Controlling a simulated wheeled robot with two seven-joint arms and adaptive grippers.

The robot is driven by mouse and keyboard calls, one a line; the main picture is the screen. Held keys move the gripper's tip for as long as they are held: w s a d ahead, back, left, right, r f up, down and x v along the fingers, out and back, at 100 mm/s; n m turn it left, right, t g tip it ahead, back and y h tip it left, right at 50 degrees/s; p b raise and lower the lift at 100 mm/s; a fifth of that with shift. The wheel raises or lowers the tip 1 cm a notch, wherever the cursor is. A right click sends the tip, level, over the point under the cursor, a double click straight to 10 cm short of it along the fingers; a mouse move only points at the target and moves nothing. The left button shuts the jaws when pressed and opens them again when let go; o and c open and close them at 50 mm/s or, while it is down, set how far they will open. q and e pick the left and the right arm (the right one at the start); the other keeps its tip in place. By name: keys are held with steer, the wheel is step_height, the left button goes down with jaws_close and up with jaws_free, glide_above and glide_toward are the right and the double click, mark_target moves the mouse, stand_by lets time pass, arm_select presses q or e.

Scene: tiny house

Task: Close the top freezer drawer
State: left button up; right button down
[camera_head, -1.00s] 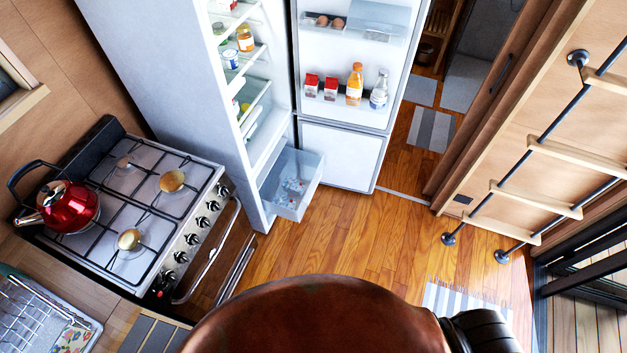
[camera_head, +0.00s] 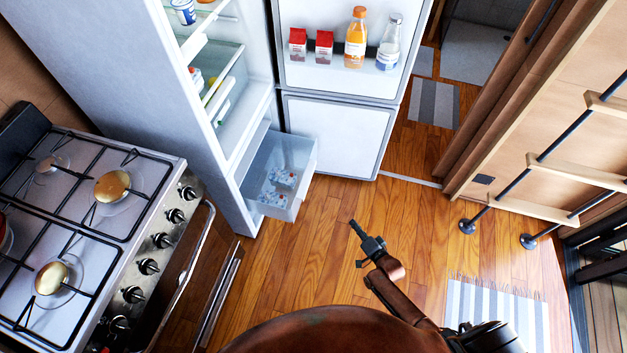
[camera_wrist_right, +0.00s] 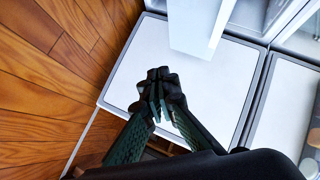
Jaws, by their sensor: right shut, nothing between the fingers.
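The top freezer drawer (camera_head: 278,175), a clear bin with small bottles or packs in it, is pulled out of the fridge's lower compartment. The lower freezer door (camera_head: 338,138) stands open to its right. My right gripper (camera_head: 354,224) is shut and empty, in front of and to the right of the drawer, apart from it. In the right wrist view my gripper's fingers (camera_wrist_right: 160,80) meet in front of the white inner face of the freezer door (camera_wrist_right: 195,85), and a pale drawer front (camera_wrist_right: 202,28) shows above. My left gripper is not in view.
The upper fridge door (camera_head: 345,40) is open with bottles and cartons on its shelf. A stove (camera_head: 85,215) stands at the left. A ladder (camera_head: 560,185) is on the right. Wooden floor (camera_head: 300,260) is clear around the drawer; a striped rug (camera_head: 490,315) lies lower right.

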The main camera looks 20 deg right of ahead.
arm_select(q)
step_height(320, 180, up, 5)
steer(key=b, duration=0.9)
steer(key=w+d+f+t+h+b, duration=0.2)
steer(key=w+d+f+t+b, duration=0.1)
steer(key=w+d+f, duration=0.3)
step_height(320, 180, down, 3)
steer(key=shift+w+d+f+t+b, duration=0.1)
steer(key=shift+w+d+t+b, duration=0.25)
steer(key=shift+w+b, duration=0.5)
arm_select(e)
steer(key=w+a+r+m+t, duration=0.1)
steer(key=w+a, duration=0.2)
steer(key=w, duration=0.4)
steer(key=w+a+r+m+t+y, duration=0.1)
steer(key=w+a+r+m, duration=0.1)
steer(key=w, duration=0.6)
steer(key=w+a+r+m+t, duration=0.1)
steer(key=w+a+m+t, duration=0.1)
steer(key=w, duration=0.6)
steer(key=shift+a+r, duration=0.25)
steer(key=shift+a, duration=0.6)
steer(key=shift+w, duration=0.1)
